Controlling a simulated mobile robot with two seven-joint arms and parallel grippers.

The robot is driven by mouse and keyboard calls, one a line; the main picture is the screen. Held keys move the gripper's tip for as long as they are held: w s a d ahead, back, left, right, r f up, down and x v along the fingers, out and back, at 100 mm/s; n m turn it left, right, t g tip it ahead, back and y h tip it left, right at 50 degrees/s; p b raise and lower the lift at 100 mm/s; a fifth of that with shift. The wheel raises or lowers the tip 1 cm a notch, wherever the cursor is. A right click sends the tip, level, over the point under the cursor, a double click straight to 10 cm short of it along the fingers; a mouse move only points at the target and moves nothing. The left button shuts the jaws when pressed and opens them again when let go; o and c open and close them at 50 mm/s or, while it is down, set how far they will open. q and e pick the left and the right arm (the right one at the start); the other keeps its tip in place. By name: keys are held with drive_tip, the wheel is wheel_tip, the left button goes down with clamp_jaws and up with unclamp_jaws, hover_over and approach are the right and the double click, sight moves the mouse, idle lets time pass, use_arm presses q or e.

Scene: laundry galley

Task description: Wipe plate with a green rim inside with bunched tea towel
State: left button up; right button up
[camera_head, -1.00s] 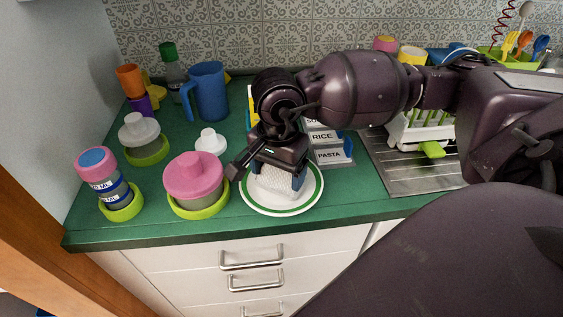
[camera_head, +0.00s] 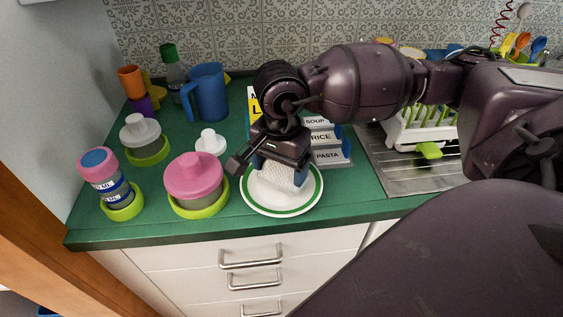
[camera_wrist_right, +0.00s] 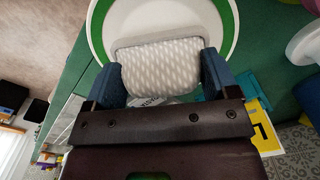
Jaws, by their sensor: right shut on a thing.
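The plate with a green rim (camera_head: 283,208) lies flat near the front edge of the green counter; it also shows in the right wrist view (camera_wrist_right: 226,14). My right gripper (camera_head: 279,174) is over the plate, pointing down, shut on the bunched tea towel (camera_head: 272,181). In the right wrist view the towel (camera_wrist_right: 162,66) is pale, with a dimpled texture, between the two blue fingers of the gripper (camera_wrist_right: 166,78). The towel is over the plate's inside; whether it touches the surface is hard to tell. My left gripper is not in view.
A pink-lidded pot (camera_head: 193,177) stands close left of the plate. A labelled bottle (camera_head: 106,180), a white-lidded jar (camera_head: 139,133) and a blue jug (camera_head: 207,92) stand further left. Labelled boxes (camera_head: 322,140) are behind the plate. A metal drainer (camera_head: 400,175) is to the right.

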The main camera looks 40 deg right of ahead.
drive_tip(key=shift+r+p, duration=1.15)
drive_tip(key=shift+r, duration=1.95)
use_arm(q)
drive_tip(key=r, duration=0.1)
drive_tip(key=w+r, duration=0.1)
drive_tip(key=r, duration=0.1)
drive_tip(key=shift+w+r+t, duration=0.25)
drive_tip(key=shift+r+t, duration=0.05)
use_arm(e)
drive_tip(key=shift+f, duration=0.1)
